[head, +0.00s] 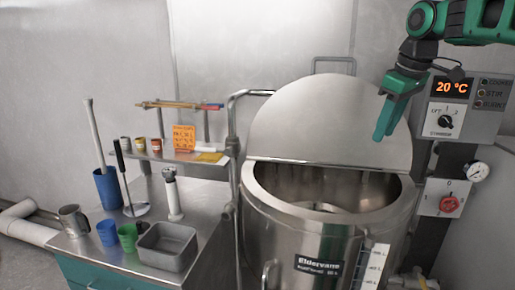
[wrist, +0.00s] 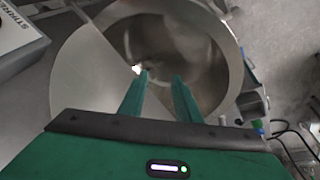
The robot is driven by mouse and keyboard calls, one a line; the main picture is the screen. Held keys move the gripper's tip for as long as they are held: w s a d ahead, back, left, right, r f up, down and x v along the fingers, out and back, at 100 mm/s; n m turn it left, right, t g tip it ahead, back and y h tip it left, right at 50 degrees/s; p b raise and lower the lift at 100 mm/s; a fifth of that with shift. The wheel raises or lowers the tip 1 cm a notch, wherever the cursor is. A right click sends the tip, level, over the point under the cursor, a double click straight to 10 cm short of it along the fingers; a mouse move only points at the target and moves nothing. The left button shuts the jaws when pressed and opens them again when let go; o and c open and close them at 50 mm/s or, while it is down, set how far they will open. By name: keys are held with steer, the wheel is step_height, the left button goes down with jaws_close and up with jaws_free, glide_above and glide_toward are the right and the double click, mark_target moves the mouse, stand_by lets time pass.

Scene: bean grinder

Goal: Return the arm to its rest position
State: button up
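My gripper (head: 384,120) is green and hangs in front of the raised lid, above the right side of the steel kettle (head: 290,225), at the upper right of the head view. In the wrist view my gripper (wrist: 159,78) shows two green fingers apart with nothing between them. They point toward the kettle's round opening. The kettle's half lid (head: 325,120) stands raised, and the kettle interior (wrist: 180,50) shows below the fingers. My arm reaches in from the upper right.
A control panel (head: 463,105) reading 20 °C stands close right of my gripper, with a red knob (head: 449,204) below. At left a steel table (head: 190,205) holds cups, a grey tray (head: 166,247) and a blue container (head: 108,188). A small shelf (head: 172,155) stands behind.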

steer(key=s+d+f+m+g, duration=0.1)
steer(key=s+f+m, duration=0.3)
steer(key=s+f, duration=0.4)
steer(key=s+d+f+m+g, duration=0.1)
steer(key=s+d+f+m, duration=0.3)
steer(key=s+f, duration=0.5)
steer(key=s+d+f+m+g, duration=0.1)
steer(key=s+d+f+m, duration=0.2)
steer(key=s, duration=1.3)
step_height(320, 180, down, 6)
steer(key=shift+s+d+r+m+g, duration=0.2)
steer(key=shift+s+m+g, duration=0.2)
steer(key=shift+m, duration=0.8)
steer(key=shift+w+f+h, duration=0.2)
steer(key=shift+w+h, duration=0.1)
steer(key=shift+w, duration=0.35)
steer(key=shift+c, duration=0.6)
